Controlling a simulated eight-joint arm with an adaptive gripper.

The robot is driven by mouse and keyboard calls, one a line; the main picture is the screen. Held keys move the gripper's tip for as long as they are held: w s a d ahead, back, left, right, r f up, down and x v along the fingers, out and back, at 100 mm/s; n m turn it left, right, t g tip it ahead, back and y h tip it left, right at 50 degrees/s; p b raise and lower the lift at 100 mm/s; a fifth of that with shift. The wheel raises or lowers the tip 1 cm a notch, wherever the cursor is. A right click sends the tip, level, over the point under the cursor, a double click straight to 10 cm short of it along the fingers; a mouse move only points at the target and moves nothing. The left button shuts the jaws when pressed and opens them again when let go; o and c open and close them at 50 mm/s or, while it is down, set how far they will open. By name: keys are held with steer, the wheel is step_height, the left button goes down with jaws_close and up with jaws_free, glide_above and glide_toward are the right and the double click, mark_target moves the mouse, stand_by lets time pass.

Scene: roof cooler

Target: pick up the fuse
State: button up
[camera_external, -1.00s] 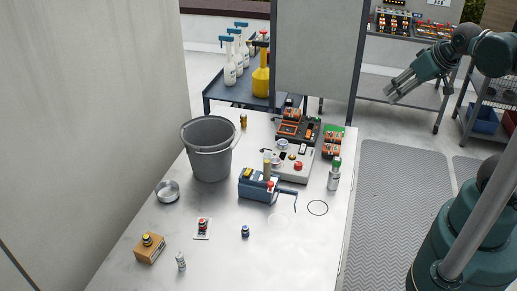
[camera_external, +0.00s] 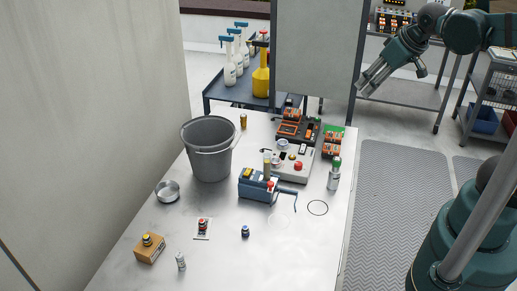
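Several small cylinder-shaped parts are on the metal table, and I cannot tell for sure which one is the fuse. A small pale grey cylinder (camera_external: 181,262) stands near the table's front left. A small dark blue part (camera_external: 245,232) stands near the middle front. A red and dark part (camera_external: 202,225) sits on a white card, and a yellow and dark part (camera_external: 147,240) sits on a wooden block. A gold cylinder (camera_external: 243,121) stands at the back. My gripper (camera_external: 364,90) is empty, high at the right, well away from these; its fingers look apart.
A grey bucket (camera_external: 208,152) and a metal bowl (camera_external: 167,191) stand at the left. A blue box (camera_external: 257,185), a grey control box (camera_external: 292,163) and a spray can (camera_external: 334,176) stand at the right. A grey panel (camera_external: 318,50) rises behind the table.

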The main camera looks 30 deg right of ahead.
steer(key=w+a+f+n+g, duration=0.15)
steer(key=w+a, duration=0.25)
steer(key=a, duration=0.5)
steer(key=w+a+n+g, duration=0.1)
steer(key=w+a+n, duration=0.25)
steer(key=a, duration=0.55)
steer(key=w+a+f+n+g+b, duration=0.1)
steer(key=a+f, duration=0.2)
steer(key=a, duration=0.7)
steer(key=a+f+n+b, duration=0.1)
steer(key=a+f, duration=0.2)
steer(key=a, duration=0.6)
steer(key=n+g+h, duration=0.1)
steer(key=n+g, duration=0.2)
steer(key=n, duration=0.3)
glide_above(179, 254)
steer(key=shift+t, duration=0.25)
step_height(179, 254, down, 21)
steer(key=shift+r+b, duration=0.1)
steer(key=shift+b, duration=0.3)
steer(key=shift+s+a+f, duration=0.25)
steer(key=shift+f, duration=0.1)
steer(key=shift+f, duration=1.2)
steer(key=shift+f, duration=0.1)
steer(key=shift+w+d+f, duration=0.1)
steer(key=shift+d+f, duration=0.05)
steer(key=shift+f, duration=1.1)
steer(key=shift+w+d+f, duration=0.1)
steer(key=shift+f, duration=1.15)
